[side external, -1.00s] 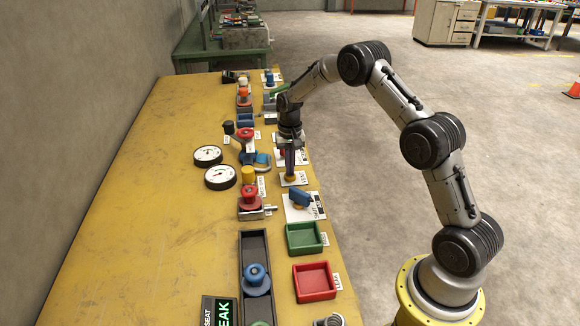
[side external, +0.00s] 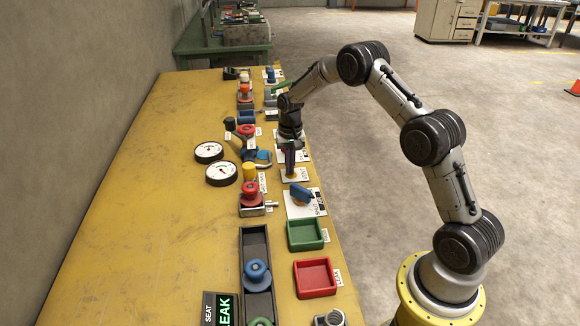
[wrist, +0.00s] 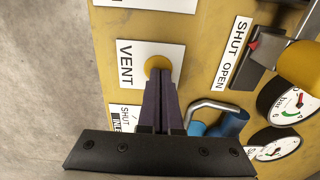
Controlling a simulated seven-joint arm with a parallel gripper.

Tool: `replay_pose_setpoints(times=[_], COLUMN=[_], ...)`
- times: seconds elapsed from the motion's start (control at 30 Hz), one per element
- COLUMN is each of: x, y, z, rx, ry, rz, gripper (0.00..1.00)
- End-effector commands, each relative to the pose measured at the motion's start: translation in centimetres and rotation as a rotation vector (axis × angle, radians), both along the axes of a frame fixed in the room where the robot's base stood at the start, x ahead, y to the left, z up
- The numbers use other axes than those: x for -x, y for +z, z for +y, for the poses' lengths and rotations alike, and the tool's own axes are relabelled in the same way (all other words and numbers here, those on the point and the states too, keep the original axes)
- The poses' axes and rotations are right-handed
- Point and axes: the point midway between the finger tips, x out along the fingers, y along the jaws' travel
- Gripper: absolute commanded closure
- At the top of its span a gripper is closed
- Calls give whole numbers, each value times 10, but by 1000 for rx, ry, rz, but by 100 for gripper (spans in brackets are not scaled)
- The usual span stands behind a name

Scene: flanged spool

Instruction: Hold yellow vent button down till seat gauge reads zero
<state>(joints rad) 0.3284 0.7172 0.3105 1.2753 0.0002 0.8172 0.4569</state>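The yellow vent button (wrist: 156,66) sits on a white plate marked VENT (wrist: 133,60). In the side view the button (side external: 291,176) is mostly hidden under my gripper (side external: 291,168). In the wrist view my gripper's dark fingers (wrist: 160,78) are together with nothing between them, and their tips overlap the button. I cannot tell how far the button is pressed. Two round white gauges, one upper (side external: 208,151) and one lower (side external: 221,173), lie left of the plate in the side view. Their readings, and which is the seat gauge, are too small to tell.
A blue pipe piece (wrist: 228,124) with a grey bent handle lies beside the fingers. A yellow knob (side external: 249,171), a red-topped valve (side external: 251,192), a green tray (side external: 307,235) and a red tray (side external: 315,278) stand nearby. A SEAT LEAK display (side external: 220,308) is at the front.

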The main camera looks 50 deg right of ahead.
Motion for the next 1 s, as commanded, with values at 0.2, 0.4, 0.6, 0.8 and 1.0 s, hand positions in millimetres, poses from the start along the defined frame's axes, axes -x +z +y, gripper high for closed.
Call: replay_pose_setpoints(times=[0.2,0.4,0.6,0.8,1.0], x=[10,2,1,0,1], y=[-1,41,88,123,138], z=[3,1,0,0,0], rx=[-10,-1,0,1,0], ry=[0,0,0,0,0], rz=[33,6,0,-1,0], gripper=[100,100,100,100,100])
